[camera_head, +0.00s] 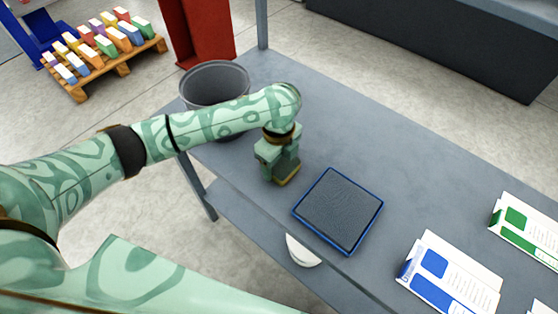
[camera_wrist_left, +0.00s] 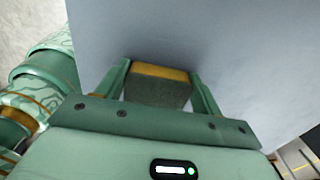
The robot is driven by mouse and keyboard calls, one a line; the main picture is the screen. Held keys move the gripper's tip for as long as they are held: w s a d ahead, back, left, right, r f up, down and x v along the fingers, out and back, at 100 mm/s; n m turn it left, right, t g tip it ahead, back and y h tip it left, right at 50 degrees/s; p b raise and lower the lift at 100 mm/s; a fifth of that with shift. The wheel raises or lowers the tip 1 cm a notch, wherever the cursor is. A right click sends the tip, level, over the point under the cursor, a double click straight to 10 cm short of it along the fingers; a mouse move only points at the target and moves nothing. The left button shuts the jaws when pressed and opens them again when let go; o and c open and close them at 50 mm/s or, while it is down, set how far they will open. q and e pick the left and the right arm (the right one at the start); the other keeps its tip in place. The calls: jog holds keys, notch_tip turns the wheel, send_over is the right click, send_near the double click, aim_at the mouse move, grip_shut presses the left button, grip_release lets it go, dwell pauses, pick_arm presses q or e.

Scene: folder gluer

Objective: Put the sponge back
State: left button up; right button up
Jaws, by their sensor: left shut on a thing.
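The sponge (camera_wrist_left: 158,85), with a yellow layer and a dark grey-green layer, sits between the two fingers of my left gripper (camera_wrist_left: 160,88) in the left wrist view. In the head view, my left gripper (camera_head: 284,178) points down over the table, and the sponge is mostly hidden by it. The gripper is shut on the sponge. A dark square pad or tray with a blue rim (camera_head: 338,210) lies on the table just right of the gripper, apart from it. I cannot tell whether the sponge touches the table. My right gripper is not in view.
The grey table (camera_head: 400,160) is clear behind the blue-rimmed square. A grey bin (camera_head: 214,85) stands at the table's far left, behind my left arm. White-and-blue (camera_head: 450,275) and white-and-green (camera_head: 525,230) cartons lie at the right.

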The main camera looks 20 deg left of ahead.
pick_arm(q)
jog(key=o, duration=1)
jog(key=shift+f, duration=0.1)
notch_tip(320, 180, up, 12)
jog(key=p, duration=0.6)
